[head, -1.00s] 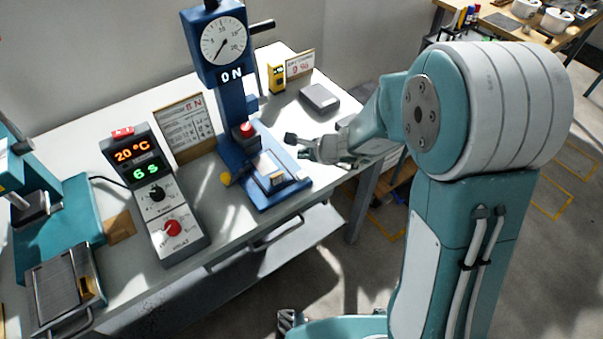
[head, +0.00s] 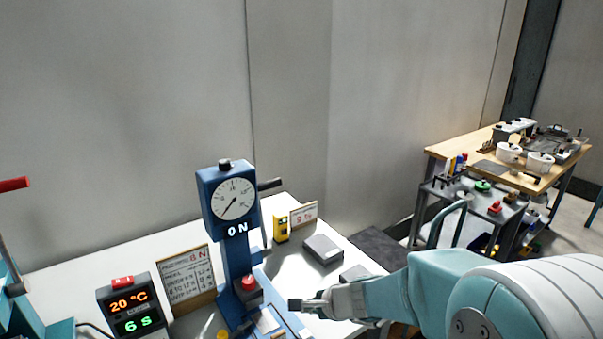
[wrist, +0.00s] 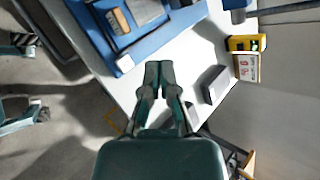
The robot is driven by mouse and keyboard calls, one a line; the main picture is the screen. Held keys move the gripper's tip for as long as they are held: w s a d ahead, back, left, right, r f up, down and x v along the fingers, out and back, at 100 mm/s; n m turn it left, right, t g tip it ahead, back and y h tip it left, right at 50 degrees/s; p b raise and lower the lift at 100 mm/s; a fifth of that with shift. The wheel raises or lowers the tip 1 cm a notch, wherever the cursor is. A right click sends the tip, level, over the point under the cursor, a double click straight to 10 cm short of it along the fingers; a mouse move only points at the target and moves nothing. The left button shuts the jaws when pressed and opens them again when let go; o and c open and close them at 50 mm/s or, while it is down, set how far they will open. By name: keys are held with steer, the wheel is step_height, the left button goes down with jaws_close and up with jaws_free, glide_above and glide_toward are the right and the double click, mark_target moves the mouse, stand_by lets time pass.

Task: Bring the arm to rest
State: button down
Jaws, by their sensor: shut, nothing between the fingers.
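My gripper (head: 312,304) is at the right side of the white table, in front of the blue press's base in the head view. In the wrist view my gripper (wrist: 159,66) has its two fingers together with nothing between them. The teal and white arm comes in from the lower right of the head view. The blue press (head: 233,208) stands on the table with a round dial and a display reading 0 N.
A grey box (head: 323,249), a yellow device (head: 281,228) and a small sign (head: 304,214) stand behind my gripper. A control box (head: 132,308) reads 20 °C and 6 S. A wooden table (head: 500,150) with white pots is at the back right. The grey wall is behind.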

steer(key=s+d+r+n+g+h, duration=0.1)
steer(key=s+d+r+n, duration=0.3)
steer(key=s+r+n, duration=0.6)
steer(key=s+d+r+n+h, duration=0.3)
steer(key=s+d+h, duration=0.3)
steer(key=s+d, duration=0.4)
steer(key=shift+s+n+t, duration=0.3)
steer(key=shift+s+n, duration=0.3)
steer(key=shift+s, duration=0.6)
